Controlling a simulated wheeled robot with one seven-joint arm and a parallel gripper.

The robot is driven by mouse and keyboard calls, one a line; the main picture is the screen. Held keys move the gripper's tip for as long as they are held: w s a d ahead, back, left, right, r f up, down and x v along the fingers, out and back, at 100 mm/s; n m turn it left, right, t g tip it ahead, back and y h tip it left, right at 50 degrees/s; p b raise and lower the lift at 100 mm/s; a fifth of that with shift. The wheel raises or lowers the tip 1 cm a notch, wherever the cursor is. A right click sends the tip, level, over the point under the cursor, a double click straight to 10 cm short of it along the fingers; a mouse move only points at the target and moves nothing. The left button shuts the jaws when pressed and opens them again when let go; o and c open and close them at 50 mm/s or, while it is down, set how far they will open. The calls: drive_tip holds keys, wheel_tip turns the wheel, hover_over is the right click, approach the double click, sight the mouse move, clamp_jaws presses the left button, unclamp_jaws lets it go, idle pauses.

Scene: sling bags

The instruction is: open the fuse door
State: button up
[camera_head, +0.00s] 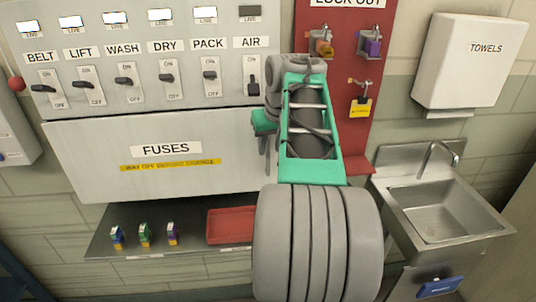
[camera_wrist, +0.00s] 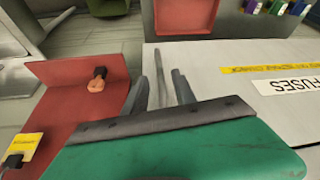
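The fuse door (camera_head: 105,165) is a wide grey panel labelled FUSES, with a yellow strip under the label. It looks closed in the head view. In the wrist view the door (camera_wrist: 225,95) appears upside down on the right. A thin grey upright bar (camera_wrist: 159,75), which looks like the door's handle, stands at the door's edge near the red board. My gripper (camera_wrist: 160,92) is open, with one dark finger on each side of the bar. I cannot tell whether either finger touches it. In the head view my gripper (camera_head: 264,145) is at the door's right edge, partly hidden by my arm.
Above the door is a switch panel (camera_head: 140,55); the AIR lamp is dark. A red lock-out board (camera_head: 345,145) with padlocks is right of the door. Below is a shelf (camera_head: 190,240) with several coloured fuses and a red tray (camera_head: 230,226). A sink (camera_head: 440,212) stands at right.

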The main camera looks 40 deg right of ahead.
sight(269, 150)
drive_tip(key=x, duration=0.4)
drive_tip(key=shift+w+f, duration=0.15)
drive_tip(key=shift+c, duration=0.5)
clamp_jaws()
idle(0.7)
